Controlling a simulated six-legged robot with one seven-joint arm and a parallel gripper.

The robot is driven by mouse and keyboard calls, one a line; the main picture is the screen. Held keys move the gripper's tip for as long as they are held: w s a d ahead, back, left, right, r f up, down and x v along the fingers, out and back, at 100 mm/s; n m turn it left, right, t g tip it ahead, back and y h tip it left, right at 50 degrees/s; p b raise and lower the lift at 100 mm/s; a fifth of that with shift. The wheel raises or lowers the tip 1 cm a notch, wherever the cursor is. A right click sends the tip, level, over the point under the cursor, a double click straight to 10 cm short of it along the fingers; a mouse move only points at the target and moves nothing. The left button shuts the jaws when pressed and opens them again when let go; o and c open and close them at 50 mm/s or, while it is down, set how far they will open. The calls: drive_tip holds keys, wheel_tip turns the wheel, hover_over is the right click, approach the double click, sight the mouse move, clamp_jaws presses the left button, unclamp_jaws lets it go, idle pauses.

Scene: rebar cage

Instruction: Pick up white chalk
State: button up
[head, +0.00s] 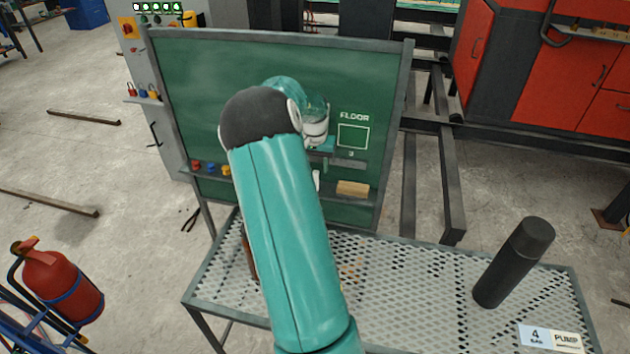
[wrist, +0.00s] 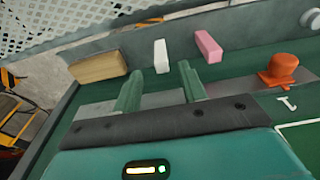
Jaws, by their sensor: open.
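A white chalk (wrist: 161,56) stick sits on the grey ledge of the green chalkboard. In the head view the white chalk (head: 316,181) shows as a small pale stick just right of my arm. In the wrist view my gripper (wrist: 160,72) is open, with its two green fingers apart and nothing held. The chalk appears in the gap just beyond the fingertips, and I see no contact.
A pink chalk (wrist: 208,46) lies beside the white one, and a tan eraser (wrist: 100,66) on its other side. An orange-red knob-like piece (wrist: 280,70) is farther right. The mesh table (head: 410,290) before the chalkboard (head: 365,90) holds a dark cylinder (head: 513,262).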

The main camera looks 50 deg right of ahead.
sight(316, 172)
drive_tip(key=f, duration=0.6)
drive_tip(key=shift+w+d, duration=0.25)
drive_tip(key=shift+d, duration=0.1)
drive_tip(key=shift+r, duration=0.1)
clamp_jaws()
